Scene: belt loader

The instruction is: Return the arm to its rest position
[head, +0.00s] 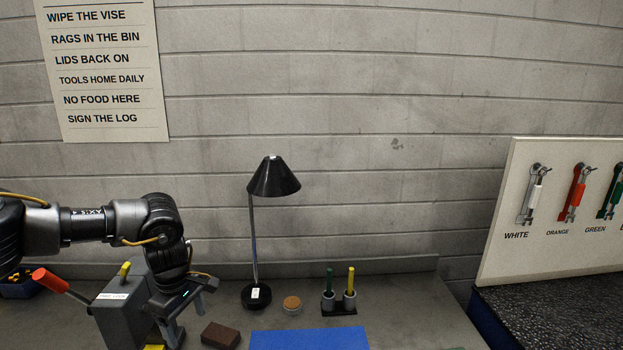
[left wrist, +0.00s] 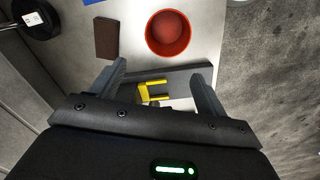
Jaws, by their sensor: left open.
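My left arm (head: 95,222) comes in from the left and bends down over the bench. My left gripper (head: 174,325) points down beside a grey box with a red-handled lever, and partly overlaps it in the head view. In the left wrist view the gripper's two fingers (left wrist: 160,78) stand apart with nothing held between them. A yellow bracket-like piece (left wrist: 153,92) shows beyond and below the fingers; whether they touch it I cannot tell. My right gripper is not in view.
The grey box (head: 122,318) stands close to my left gripper. A brown block (head: 221,336), black lamp (head: 273,178), round tan disc (head: 292,304), two-cup holder (head: 338,308) and blue mat (head: 310,338) are to the right. A red round container (left wrist: 168,33) shows in the wrist view.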

